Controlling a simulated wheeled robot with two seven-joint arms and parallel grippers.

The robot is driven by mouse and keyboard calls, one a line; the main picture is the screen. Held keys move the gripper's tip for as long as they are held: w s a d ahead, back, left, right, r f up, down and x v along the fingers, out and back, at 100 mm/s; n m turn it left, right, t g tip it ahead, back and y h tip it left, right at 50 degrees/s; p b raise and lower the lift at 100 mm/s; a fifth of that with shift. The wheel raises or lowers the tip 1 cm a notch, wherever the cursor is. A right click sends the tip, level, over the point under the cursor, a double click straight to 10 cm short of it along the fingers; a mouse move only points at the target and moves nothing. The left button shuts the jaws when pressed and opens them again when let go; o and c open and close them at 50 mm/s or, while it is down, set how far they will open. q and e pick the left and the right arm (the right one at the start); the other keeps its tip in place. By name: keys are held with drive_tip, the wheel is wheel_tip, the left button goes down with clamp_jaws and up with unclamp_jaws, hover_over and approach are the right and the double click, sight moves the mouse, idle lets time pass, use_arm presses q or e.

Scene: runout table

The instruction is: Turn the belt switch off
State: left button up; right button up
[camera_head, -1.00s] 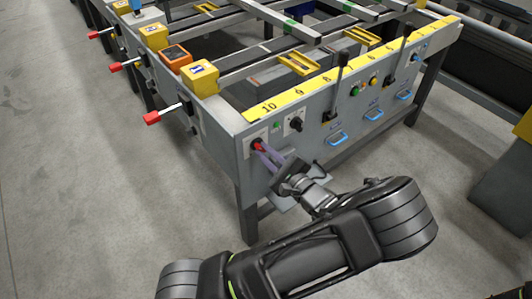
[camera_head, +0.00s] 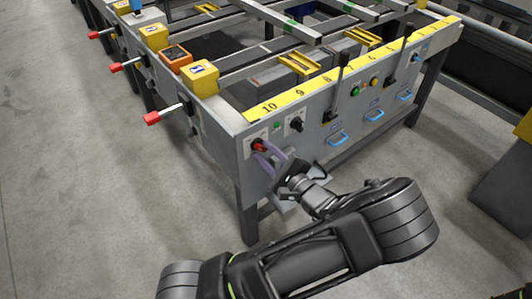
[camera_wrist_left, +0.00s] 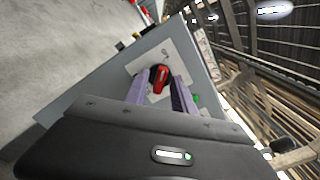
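The belt switch is a red rotary knob (camera_head: 258,145) on a pale plate at the left end of the grey front panel. My left gripper (camera_head: 264,151) is in front of it with its purple-grey fingers spread apart. In the left wrist view the red knob (camera_wrist_left: 159,76) shows between the two open fingers (camera_wrist_left: 160,90), with a gap on each side. The fingers look clear of the knob, but their exact depth is hard to judge. The plate's lettering is too small to read. My right gripper is not in view.
Beside the switch are a small green button (camera_head: 277,126) and a black knob (camera_head: 296,124). Further right are black levers (camera_head: 341,85) and blue handles (camera_head: 338,139). Red-tipped levers (camera_head: 152,118) stick out on the table's left side. The floor at left is clear.

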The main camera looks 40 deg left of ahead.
use_arm(q)
drive_tip(key=shift+o, duration=0.2)
drive_tip(key=v, duration=0.7)
drive_tip(key=shift+d, duration=0.4)
drive_tip(key=shift+s, duration=0.15)
